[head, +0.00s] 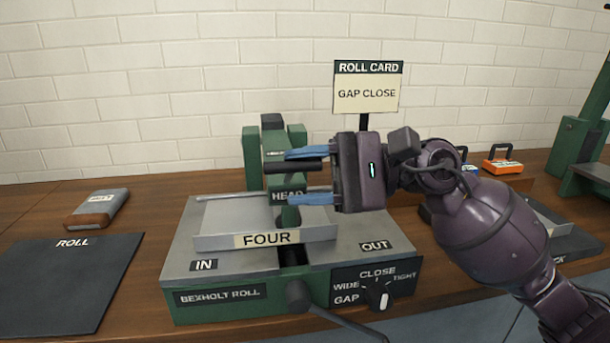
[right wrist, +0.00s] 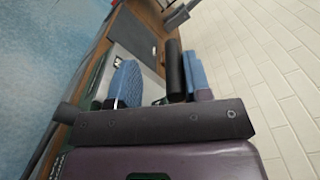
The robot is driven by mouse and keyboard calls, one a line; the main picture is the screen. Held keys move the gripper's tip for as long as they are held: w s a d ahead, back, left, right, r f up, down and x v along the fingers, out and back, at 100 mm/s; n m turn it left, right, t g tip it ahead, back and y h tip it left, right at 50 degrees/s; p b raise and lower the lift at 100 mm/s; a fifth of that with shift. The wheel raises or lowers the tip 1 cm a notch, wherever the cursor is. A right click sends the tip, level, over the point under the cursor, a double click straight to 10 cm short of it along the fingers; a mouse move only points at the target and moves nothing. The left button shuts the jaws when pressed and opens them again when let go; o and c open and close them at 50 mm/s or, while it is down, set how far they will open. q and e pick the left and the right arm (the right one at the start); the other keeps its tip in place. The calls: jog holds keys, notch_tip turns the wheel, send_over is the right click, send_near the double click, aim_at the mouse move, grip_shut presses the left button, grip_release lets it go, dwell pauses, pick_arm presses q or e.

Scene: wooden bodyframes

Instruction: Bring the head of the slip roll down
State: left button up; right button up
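The slip roll is a green machine (head: 222,303) with grey IN and OUT plates, standing on the bench. Its green head (head: 290,215), labelled HEAD, rises at the middle between green posts. A black bar-shaped handle (head: 283,167) sticks out sideways at the head. My right gripper (head: 290,177) comes in from the right, open, with its blue fingers above and below the handle. The handle lies nearer the upper finger. The right wrist view also shows the black handle (right wrist: 174,68) between the parted fingers, close to one of them. My left gripper is not in view.
A grey tray labelled FOUR (head: 320,235) lies across the plates. A gap dial (head: 379,296) and a crank (head: 300,296) are at the front. A card (head: 366,95) reads GAP CLOSE. A dark ROLL mat (head: 65,285) and a block (head: 98,206) lie left.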

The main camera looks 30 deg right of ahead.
jog(key=v, duration=1)
jog(key=shift+d, duration=0.4)
jog(key=shift+s, duration=0.1)
